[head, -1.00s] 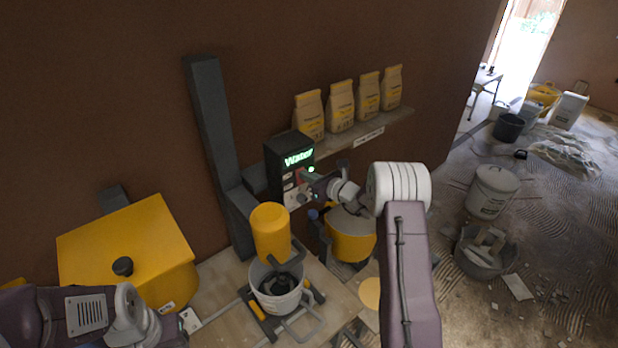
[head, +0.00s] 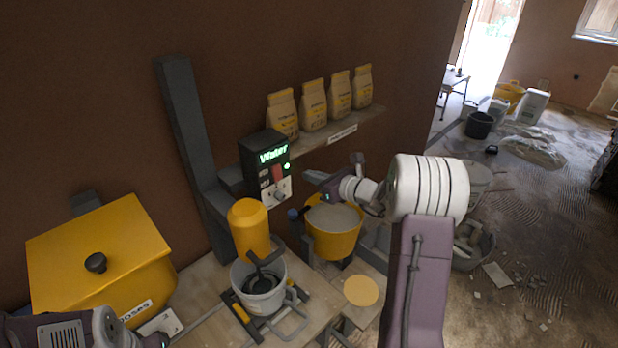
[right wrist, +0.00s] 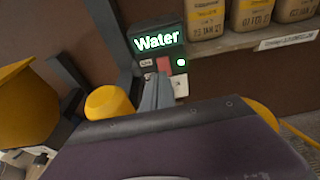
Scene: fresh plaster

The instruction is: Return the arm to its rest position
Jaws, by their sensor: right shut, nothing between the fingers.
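My right gripper (head: 308,177) is shut and empty, in front of and to the right of the dark control box (head: 263,160). A small gap separates it from the box in the head view. The box shows a green "Water" display, a red button (head: 278,173) and a knob. In the right wrist view, the closed fingers (right wrist: 155,90) point up at the box (right wrist: 158,42) and overlap its lower part. My left gripper (head: 155,340) is at the bottom left edge, partly cut off; its jaws are unclear.
A yellow mixer (head: 250,228) stands over a grey-white bucket (head: 262,298). A yellow bucket (head: 333,240) with pale contents sits below my right wrist. A yellow lidded bin (head: 100,250) is at left. Several bags (head: 313,105) stand on the shelf (head: 350,127).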

